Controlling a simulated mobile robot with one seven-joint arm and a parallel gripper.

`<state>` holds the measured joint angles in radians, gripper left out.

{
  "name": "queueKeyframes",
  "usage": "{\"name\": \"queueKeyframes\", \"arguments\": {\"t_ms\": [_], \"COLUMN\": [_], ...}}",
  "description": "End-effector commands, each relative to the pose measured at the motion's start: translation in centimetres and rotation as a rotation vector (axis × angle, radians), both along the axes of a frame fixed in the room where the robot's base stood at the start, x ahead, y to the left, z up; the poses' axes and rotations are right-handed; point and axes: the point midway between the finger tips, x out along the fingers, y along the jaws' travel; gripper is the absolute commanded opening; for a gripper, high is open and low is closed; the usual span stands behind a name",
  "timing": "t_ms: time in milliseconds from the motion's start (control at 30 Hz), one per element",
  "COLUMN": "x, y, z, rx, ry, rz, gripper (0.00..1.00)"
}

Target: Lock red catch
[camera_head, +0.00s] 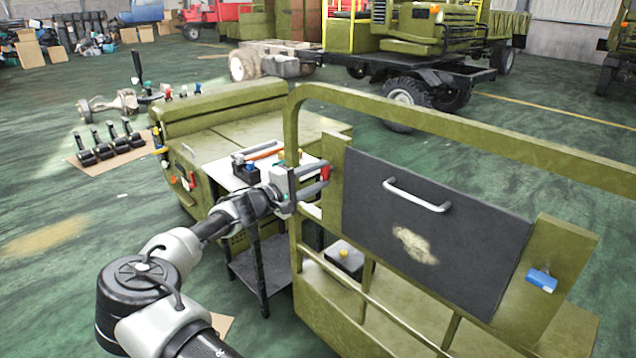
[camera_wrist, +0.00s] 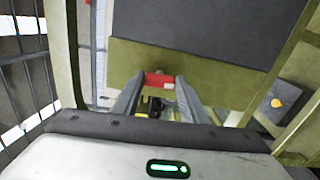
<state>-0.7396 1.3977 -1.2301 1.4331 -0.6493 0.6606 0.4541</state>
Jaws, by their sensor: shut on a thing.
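The red catch (camera_head: 325,173) is a small red piece at the left edge of the dark panel (camera_head: 437,235) on the olive-green frame. It also shows in the wrist view (camera_wrist: 160,80), between the tips of my fingers. My gripper (camera_head: 322,180) reaches the catch from the left, with its two fingers around it, shut on it. In the wrist view the fingertips (camera_wrist: 158,88) partly hide the sides of the catch. I cannot tell from these views whether the catch is turned to its locked position.
A blue catch (camera_head: 541,280) sits at the panel's right edge. The panel has a light metal handle (camera_head: 417,195). Green rails (camera_head: 480,140) surround the panel. A small table (camera_head: 237,172) with tools stands behind my gripper.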

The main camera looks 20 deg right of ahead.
Motion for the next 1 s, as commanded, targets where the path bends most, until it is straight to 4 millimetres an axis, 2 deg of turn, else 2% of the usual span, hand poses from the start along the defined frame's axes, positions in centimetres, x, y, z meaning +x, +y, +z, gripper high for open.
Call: {"name": "queueKeyframes", "arguments": {"t_ms": [300,700,733,833,1000], "x": [-0.01,0.01,0.01,0.01,0.01], "y": [0.02,0.03,0.02,0.02,0.02], "z": [-0.1,-0.05,-0.05,-0.05,-0.04], "rx": [0.026,0.028,0.028,0.028,0.028], "ry": [-0.068,-0.075,-0.075,-0.074,-0.073], "rz": [0.0,0.0,0.0,0.0,0.0], "gripper": [0.17,0.17,0.41,0.58,0.58]}}
